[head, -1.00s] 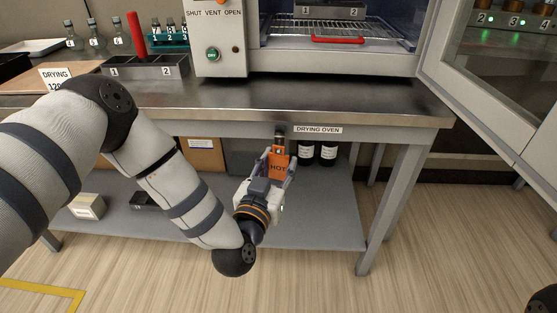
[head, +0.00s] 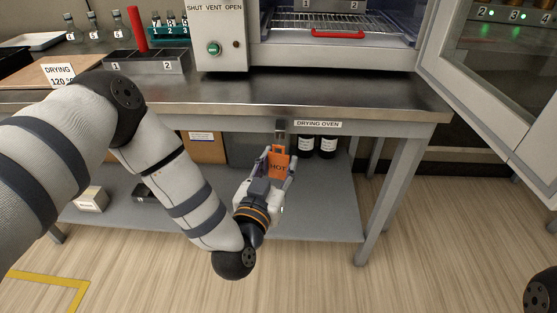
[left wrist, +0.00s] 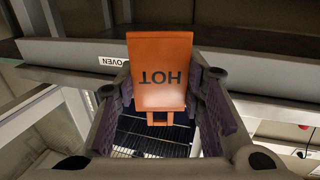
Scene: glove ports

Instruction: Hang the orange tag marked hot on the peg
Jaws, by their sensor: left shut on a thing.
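The orange tag (head: 279,166) marked HOT is held upright in front of the bench. In the left wrist view the tag (left wrist: 160,72) reads upside down. My left gripper (head: 276,172) is shut on the tag, with a finger at each side. The peg (head: 280,127) appears to be on the small grey metal bracket on the bench's front rail, left of the DRYING OVEN label. The tag's top is a little below it in the head view and looks apart from it. In the left wrist view I cannot make out the peg. My right gripper is out of view.
The steel bench (head: 300,92) overhangs the lower shelf (head: 320,215). Dark bottles (head: 306,146) stand on that shelf behind the tag. The drying oven (head: 335,50) stands on top, its glass door (head: 480,90) open at the right. The floor in front is clear.

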